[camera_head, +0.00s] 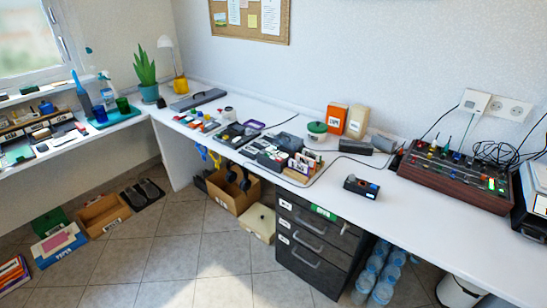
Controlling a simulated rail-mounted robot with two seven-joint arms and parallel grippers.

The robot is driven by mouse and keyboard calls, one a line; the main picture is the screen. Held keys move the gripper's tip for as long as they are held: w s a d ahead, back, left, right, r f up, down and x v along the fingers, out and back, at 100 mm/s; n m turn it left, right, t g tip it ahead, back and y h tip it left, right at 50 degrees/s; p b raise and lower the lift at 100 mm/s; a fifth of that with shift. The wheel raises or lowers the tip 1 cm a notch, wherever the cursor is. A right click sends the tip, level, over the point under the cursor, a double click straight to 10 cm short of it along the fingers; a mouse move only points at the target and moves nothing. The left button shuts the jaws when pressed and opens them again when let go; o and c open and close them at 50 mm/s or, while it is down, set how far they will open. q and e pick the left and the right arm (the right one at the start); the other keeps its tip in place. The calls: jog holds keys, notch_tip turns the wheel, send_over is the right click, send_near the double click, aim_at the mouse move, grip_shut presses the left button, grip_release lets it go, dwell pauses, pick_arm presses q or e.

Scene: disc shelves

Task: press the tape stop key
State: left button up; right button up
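Neither of my grippers shows in the head view. I cannot make out a key marked as a tape stop key at this size. A small black device (361,187) with a pale label and small coloured parts sits near the front of the white desk (400,215), right of centre. A wide console (455,178) with a dark red-brown body and coloured controls stands at the right. Dark equipment with pale parts (270,155) lies at mid-desk. Which of these bears the key, I cannot tell.
An orange box (337,117) and a cream container (357,122) stand by the wall. Cables (497,152) lie behind the console. Black drawers (315,245) stand under the desk, with several water bottles (380,272) beside them. The desk around the small black device is mostly clear.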

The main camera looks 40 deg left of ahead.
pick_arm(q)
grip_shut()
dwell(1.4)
